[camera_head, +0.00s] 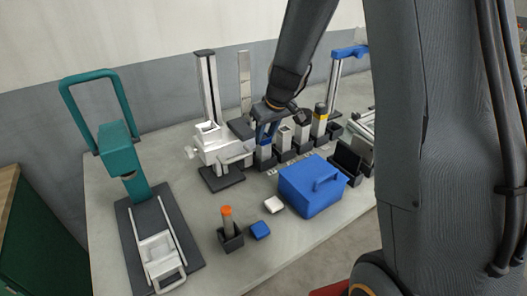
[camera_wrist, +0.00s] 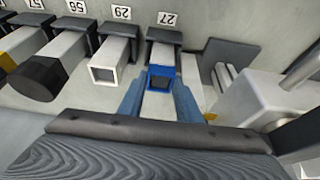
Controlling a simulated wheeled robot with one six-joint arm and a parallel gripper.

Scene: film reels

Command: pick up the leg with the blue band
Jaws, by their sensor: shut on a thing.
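The leg with the blue band (camera_wrist: 163,56) is a square metal tube standing in a black holder (camera_wrist: 164,36) marked 27. Its blue band is at the upper end, around a dark opening. My gripper (camera_wrist: 160,84) has its two blue fingers on either side of that banded end and is shut on it. In the head view my gripper (camera_head: 267,131) reaches down over the same leg (camera_head: 265,153), at the left end of a row. The leg's lower end still appears inside its holder. The fingers hide part of the band in the head view.
Close beside it stand a plain square leg (camera_wrist: 113,57), a black-ended leg (camera_wrist: 60,52) and a yellow-banded leg (camera_head: 320,118). A white stand (camera_head: 217,148) is close on the left. A blue box (camera_head: 312,188) is in front. An orange-topped piece (camera_head: 227,218) stands farther forward.

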